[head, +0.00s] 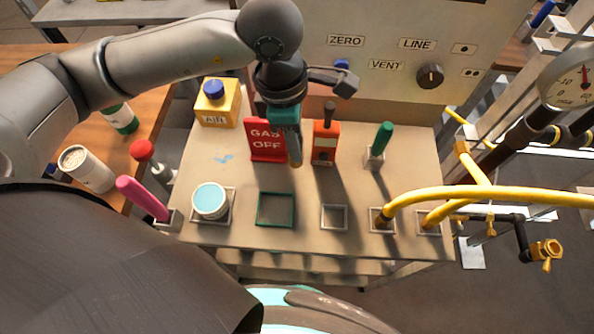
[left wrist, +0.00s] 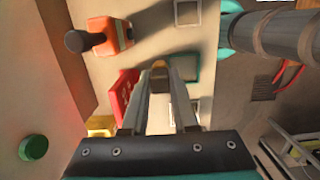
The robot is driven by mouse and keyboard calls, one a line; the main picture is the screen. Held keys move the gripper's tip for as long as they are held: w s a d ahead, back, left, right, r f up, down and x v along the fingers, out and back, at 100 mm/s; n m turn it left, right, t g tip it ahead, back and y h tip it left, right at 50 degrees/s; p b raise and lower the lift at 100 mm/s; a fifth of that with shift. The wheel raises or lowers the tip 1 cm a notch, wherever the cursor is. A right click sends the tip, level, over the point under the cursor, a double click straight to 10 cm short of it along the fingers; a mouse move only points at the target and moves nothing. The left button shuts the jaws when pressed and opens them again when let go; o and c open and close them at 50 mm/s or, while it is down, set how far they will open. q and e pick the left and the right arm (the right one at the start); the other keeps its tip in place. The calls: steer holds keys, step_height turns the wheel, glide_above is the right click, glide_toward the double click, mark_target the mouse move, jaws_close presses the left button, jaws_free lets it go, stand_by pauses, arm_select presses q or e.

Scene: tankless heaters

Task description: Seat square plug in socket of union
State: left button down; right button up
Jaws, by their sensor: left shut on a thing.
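My left gripper (head: 289,140) is above the workbench, in front of the red GAS OFF sign, with its fingers pointing down. It is shut on a small brass-coloured piece, apparently the square plug (head: 295,159), at its fingertips. In the left wrist view, the gripper (left wrist: 160,78) has the plug (left wrist: 159,66) between its tips. The plug's square end cannot be made out. The brass union (head: 546,251) is on the dark pipe at the far right, well away from the gripper, with an opening showing. It is not visible in the left wrist view. My right gripper is not in view.
Yellow hoses (head: 480,194) cross between the bench and the union side.

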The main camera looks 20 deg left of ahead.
arm_select(q)
step_height(320, 180, down, 11)
steer(key=shift+f+b, duration=0.1)
steer(key=shift+b, duration=0.3)
steer(key=shift+f, duration=0.15)
steer(key=c, duration=0.7)
jaws_free()
